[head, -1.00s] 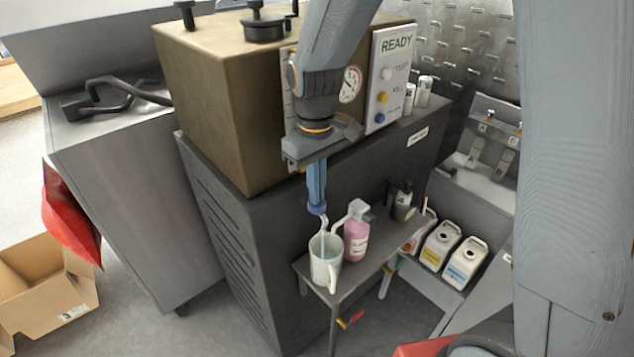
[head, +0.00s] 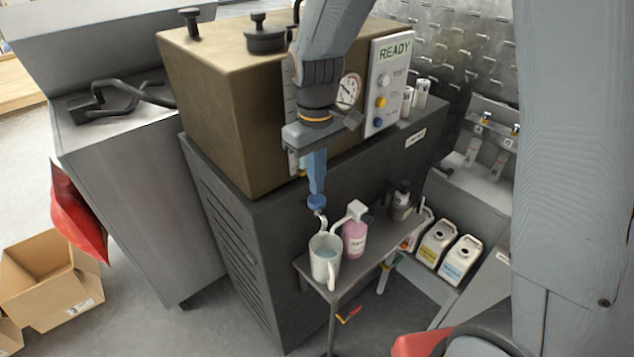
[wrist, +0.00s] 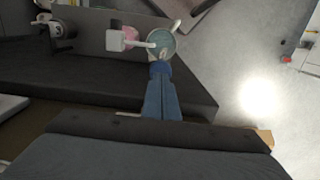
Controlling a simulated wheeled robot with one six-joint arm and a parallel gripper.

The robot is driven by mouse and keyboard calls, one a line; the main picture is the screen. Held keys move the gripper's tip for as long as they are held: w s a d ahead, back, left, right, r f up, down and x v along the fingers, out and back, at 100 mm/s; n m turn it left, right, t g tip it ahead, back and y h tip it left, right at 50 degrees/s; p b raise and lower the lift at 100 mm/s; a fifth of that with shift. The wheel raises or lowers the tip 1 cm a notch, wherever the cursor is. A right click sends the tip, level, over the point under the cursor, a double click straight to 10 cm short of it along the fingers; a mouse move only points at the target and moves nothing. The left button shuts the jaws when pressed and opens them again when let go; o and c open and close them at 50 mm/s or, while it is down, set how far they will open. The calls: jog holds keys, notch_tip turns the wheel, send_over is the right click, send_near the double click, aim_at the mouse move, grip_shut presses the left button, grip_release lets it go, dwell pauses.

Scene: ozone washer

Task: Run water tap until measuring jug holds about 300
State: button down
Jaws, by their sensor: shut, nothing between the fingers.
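A whitish measuring jug (head: 322,272) stands upright on a small grey shelf, with bluish water visible inside. I cannot read its scale. A pale tap spout (head: 322,222) curves over the jug's mouth, below a blue tap knob (head: 317,202); I cannot make out a stream. My gripper (head: 316,188) is shut and empty, its blue fingers pointing down with their tips at the knob. In the wrist view, my gripper (wrist: 161,108) has its fingertips right by the blue knob (wrist: 160,69), seemingly touching. The jug (wrist: 174,40) lies just beyond it.
A pink bottle (head: 355,240) with a white pump stands close beside the jug. A dark bottle (head: 400,205) is farther along the shelf (head: 345,283). The brown washer box (head: 225,110) with a READY panel (head: 388,85) stands behind. Several white canisters stand at lower right.

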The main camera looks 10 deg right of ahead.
notch_tip(320, 180, up, 10)
jog(key=b, duration=0.3)
jog(key=shift+w, duration=0.25)
jog(key=shift+f, duration=0.1)
jog(key=s+d+f+m+t+b, duration=0.1)
jog(key=s+d+f+m+b, duration=0.1)
jog(key=d+f, duration=0.4)
jog(key=s+d+f+m+b, duration=0.1)
jog(key=s+d+f+m, duration=0.3)
jog(key=f, duration=0.6)
jog(key=s+d, duration=0.2)
jog(key=s, duration=0.1)
jog(key=shift+d+m+t+b, duration=0.25)
jog(key=shift+m+t+b, duration=0.15)
